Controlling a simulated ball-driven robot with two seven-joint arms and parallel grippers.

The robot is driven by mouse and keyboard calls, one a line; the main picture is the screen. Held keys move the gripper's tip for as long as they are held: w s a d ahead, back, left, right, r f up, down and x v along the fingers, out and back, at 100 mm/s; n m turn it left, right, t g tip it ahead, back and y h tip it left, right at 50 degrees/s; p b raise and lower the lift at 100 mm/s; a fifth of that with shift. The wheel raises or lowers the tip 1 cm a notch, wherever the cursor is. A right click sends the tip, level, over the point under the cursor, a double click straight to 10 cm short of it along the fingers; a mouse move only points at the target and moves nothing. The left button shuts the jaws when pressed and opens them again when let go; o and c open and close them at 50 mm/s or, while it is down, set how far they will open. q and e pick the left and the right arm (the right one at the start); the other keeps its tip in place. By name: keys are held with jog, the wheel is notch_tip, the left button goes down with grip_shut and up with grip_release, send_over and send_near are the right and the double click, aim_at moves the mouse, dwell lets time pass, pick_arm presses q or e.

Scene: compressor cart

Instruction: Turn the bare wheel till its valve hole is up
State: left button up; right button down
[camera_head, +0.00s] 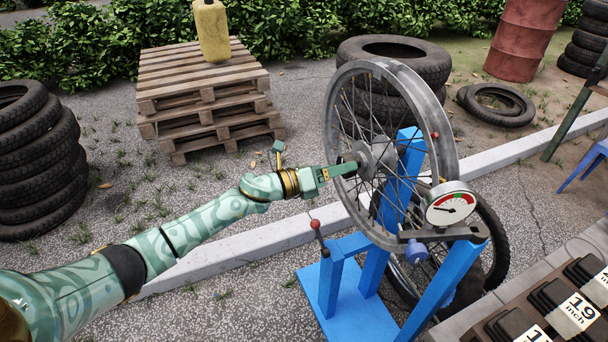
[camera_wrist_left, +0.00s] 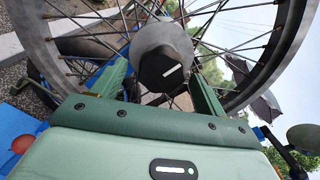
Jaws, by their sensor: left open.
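The bare spoked wheel (camera_head: 448,125) is a grey rim without a tyre, upright on a blue stand (camera_head: 317,290). A small red spot (camera_head: 435,135) shows on the right side of the rim; I cannot make out the valve hole. The hub (camera_head: 378,158) is grey; in the left wrist view the hub's dark end cap (camera_wrist_left: 166,70) bears a white mark. My left gripper (camera_head: 350,168) is at the near side of the hub. In the left wrist view its open fingers (camera_wrist_left: 160,78) stand on either side of the hub end. My right gripper is not in view.
A dial gauge (camera_head: 452,206) and a red-knobbed lever (camera_head: 316,226) are on the stand beside the wheel. A tyred wheel (camera_head: 493,240) stands behind it. A bench with dark blocks (camera_head: 555,300) is at lower right. Pallets (camera_head: 205,95) and tyre stacks (camera_head: 40,150) stand farther back.

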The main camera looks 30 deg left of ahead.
pick_arm(q)
jog(key=p+v, duration=0.2)
jog(key=v, duration=1.2)
jog(key=shift+s+a+p, duration=0.15)
jog(key=shift+p, duration=0.15)
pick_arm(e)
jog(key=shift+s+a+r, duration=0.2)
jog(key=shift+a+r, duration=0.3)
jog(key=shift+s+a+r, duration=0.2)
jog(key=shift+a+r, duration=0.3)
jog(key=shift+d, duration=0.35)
